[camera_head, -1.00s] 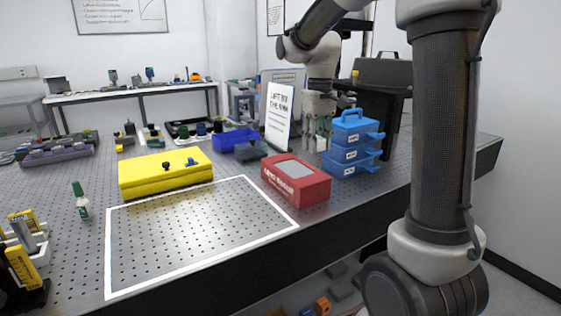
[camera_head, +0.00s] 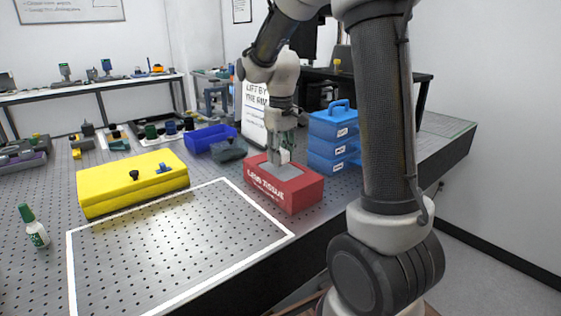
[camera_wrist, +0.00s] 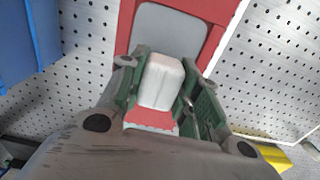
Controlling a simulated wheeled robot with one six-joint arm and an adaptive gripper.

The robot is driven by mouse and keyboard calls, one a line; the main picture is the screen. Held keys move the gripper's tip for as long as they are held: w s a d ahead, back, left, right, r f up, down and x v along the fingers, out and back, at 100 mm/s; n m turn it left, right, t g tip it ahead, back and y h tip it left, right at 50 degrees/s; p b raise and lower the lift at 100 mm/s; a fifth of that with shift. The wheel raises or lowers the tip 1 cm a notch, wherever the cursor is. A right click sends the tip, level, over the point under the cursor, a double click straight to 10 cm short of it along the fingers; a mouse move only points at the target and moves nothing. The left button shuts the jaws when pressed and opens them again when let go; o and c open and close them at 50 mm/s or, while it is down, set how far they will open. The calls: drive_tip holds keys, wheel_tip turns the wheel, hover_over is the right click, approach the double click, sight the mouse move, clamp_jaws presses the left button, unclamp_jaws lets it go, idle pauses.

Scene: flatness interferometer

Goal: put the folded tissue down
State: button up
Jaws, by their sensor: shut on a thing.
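My gripper (camera_head: 283,145) is over the red lens tissue box (camera_head: 295,196) on the perforated table. In the wrist view, its green fingers (camera_wrist: 160,90) are shut on a white folded tissue (camera_wrist: 161,82), one finger on each side. The tissue shows as a small white block above the box in the head view (camera_head: 285,156). The box also shows in the wrist view (camera_wrist: 212,12), with its grey top panel behind the tissue. I cannot tell whether the tissue touches the box.
A white-outlined area (camera_head: 180,245) of the table is bare. A yellow case (camera_head: 130,185) lies left of the box, blue stacked drawers (camera_head: 333,138) stand to the right, and a white sign (camera_head: 254,112) stands behind. A green-capped bottle (camera_head: 34,228) is at the far left.

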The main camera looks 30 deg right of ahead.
drive_tip(key=shift+f, duration=1.15)
drive_tip(key=shift+f, duration=0.2)
drive_tip(key=o, duration=1)
drive_tip(key=shift+f, duration=0.1)
